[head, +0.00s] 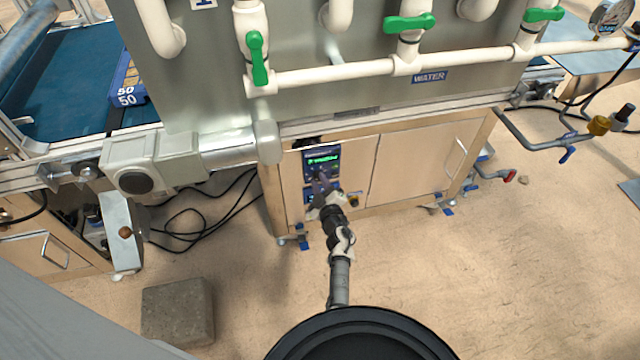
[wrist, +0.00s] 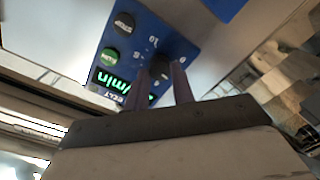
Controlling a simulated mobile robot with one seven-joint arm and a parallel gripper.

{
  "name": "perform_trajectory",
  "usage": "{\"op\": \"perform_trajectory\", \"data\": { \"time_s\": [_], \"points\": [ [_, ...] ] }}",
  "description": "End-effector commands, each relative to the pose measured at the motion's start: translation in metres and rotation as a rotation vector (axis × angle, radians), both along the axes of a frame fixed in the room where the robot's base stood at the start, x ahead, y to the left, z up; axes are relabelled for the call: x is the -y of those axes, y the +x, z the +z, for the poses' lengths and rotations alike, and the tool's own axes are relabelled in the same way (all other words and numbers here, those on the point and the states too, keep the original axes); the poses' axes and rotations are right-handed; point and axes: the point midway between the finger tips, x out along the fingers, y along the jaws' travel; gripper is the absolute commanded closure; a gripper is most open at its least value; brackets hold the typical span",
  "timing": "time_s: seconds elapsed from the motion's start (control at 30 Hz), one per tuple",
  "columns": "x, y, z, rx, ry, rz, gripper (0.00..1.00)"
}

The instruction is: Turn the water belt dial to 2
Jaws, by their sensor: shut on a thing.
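The blue control panel (head: 310,155) is on the front of the wooden cabinet under the WATER sign. In the wrist view the panel (wrist: 190,45) appears upside down, with a black dial (wrist: 159,63) and printed scale marks around it. My gripper (wrist: 161,72) is shut on the dial, one finger on each side. The dial's pointer is hidden, so its setting cannot be read. A lit green display (wrist: 108,82) reads BELT and m/min, its digits partly hidden by a finger. In the head view my gripper (head: 321,181) reaches the panel and covers its lower part.
A green RUN button (wrist: 109,56) and a dark STOP button (wrist: 123,23) sit beside the dial. Above the cabinet run white pipes (head: 340,73) with green valve handles (head: 409,23).

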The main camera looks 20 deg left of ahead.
Motion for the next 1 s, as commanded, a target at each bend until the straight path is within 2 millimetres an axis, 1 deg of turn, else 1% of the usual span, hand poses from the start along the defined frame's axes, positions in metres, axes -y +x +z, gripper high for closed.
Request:
{"op": "perform_trajectory", "data": {
  "time_s": [0.33, 0.37, 0.5, 0.83, 0.97, 1.0],
  "points": [
    [0.000, -0.001, -0.001, -0.001, -0.001, 0.000, 0.98],
    [0.000, -0.001, -0.001, -0.001, -0.001, 0.000, 0.72],
    [0.000, 0.000, -0.001, -0.001, -0.001, 0.000, 0.54],
    [0.002, -0.002, 0.000, -0.001, 0.000, -0.001, 0.54],
    [0.010, -0.013, 0.001, -0.003, 0.000, -0.003, 0.54],
    [0.014, -0.018, 0.002, -0.003, 0.000, -0.004, 0.54]
  ]
}}
